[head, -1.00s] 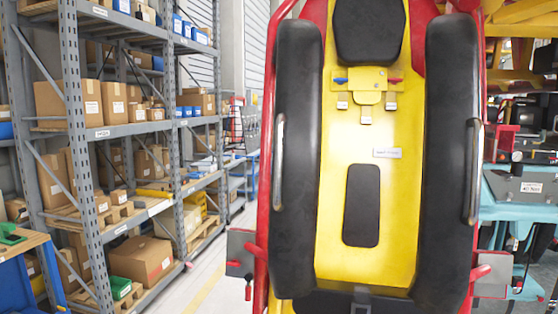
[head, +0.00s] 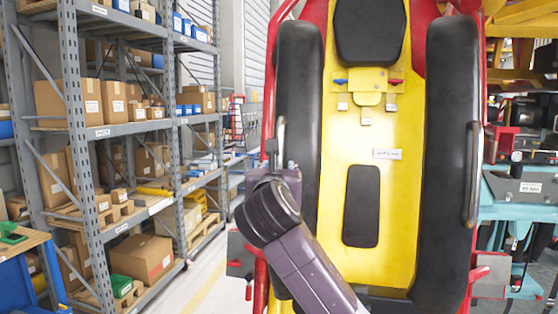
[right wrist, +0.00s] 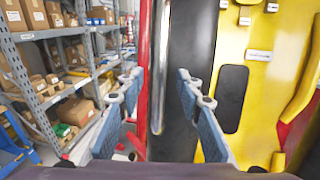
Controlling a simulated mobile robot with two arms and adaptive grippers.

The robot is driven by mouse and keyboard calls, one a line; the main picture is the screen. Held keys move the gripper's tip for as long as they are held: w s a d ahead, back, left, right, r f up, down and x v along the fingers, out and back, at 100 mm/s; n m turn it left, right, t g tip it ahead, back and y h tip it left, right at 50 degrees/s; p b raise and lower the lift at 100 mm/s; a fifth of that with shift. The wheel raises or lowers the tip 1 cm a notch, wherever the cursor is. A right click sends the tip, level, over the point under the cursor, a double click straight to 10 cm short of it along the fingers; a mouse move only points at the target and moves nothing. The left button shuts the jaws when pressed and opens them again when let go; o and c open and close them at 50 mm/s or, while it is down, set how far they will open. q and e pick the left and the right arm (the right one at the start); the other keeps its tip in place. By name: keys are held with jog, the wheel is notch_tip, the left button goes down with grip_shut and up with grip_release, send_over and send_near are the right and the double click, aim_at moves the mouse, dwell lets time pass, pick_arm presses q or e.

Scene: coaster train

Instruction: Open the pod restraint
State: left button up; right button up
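The pod restraint has a left black pad (head: 298,90) and a right black pad (head: 450,150) on either side of a yellow seat back (head: 362,140). A metal handle bar (head: 281,135) runs along the left pad, its lower part hidden by my arm. A matching right handle (head: 472,170) is uncovered. My right gripper (head: 278,168) is at the left handle. In the right wrist view, my right gripper (right wrist: 158,80) is open, and the left handle (right wrist: 157,60) shows between its fingers; I cannot tell whether they touch it. My left gripper is out of view.
Red frame tubes (head: 264,200) edge the pod. Grey shelving (head: 70,120) with boxes stands at the left, a blue workbench (head: 25,280) in the lower left corner. Teal machinery (head: 520,190) is at the right. Open floor (head: 215,280) lies between shelves and pod.

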aim_at(279, 163)
jog(key=w, duration=0.1)
jog(key=w+p, duration=0.1)
jog(key=w, duration=0.2)
jog(key=shift+d+r+p, duration=0.1)
jog(key=shift+d+p, duration=0.15)
jog(key=shift+p, duration=0.15)
jog(key=shift+w, duration=0.75)
jog(key=shift+c, duration=0.3)
grip_shut()
